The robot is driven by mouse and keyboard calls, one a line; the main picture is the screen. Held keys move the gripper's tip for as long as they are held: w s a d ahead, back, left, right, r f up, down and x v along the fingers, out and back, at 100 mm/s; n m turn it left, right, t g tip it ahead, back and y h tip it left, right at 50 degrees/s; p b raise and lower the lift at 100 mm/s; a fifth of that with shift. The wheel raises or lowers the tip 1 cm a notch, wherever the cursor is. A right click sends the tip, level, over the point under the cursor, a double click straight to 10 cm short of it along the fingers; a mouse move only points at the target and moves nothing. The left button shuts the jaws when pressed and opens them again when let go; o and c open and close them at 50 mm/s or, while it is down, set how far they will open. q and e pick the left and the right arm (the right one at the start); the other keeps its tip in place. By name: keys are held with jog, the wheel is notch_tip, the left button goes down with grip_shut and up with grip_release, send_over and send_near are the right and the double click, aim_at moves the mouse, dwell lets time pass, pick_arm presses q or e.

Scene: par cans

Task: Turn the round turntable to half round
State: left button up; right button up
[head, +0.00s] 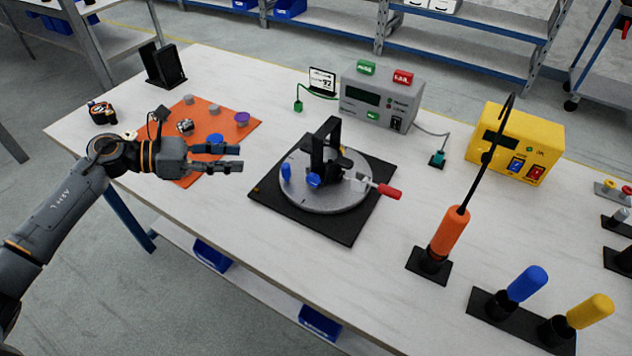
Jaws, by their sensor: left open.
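The round turntable (322,204) is a grey disc on a black square base plate (355,232) in the middle of the table. It carries a black upright bracket (325,150), a blue peg (286,172) near its left edge, a blue knob (314,180) and a clamp with a red handle (388,192) that points right. My left gripper (241,158) is open and empty, to the left of the turntable and apart from it, with its fingers pointing right. My right gripper does not show.
An orange mat (246,138) with small parts lies under my left gripper. A grey tester (382,92) and a yellow power unit (515,143) stand behind and right. An orange-handled tool (450,232) stands upright at right, near blue (527,283) and yellow (590,311) handles. The front-middle tabletop is clear.

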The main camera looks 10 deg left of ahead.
aim_at(286, 169)
pick_arm(q)
jog(key=shift+m+g+y, duration=0.4)
jog(key=shift+m+y, duration=0.1)
jog(key=shift+m, duration=0.2)
jog(key=p+x, duration=0.1)
jog(key=x, duration=0.3)
jog(key=f+x, duration=0.1)
jog(key=x, duration=0.3)
jog(key=p+x, duration=0.1)
jog(key=x, duration=0.3)
jog(key=shift+a+f+p, duration=0.15)
jog(key=shift+f+p, duration=0.15)
jog(key=shift+f, duration=0.05)
jog(key=shift+w+d+f, duration=0.25)
jog(key=shift+d, duration=0.15)
grip_shut()
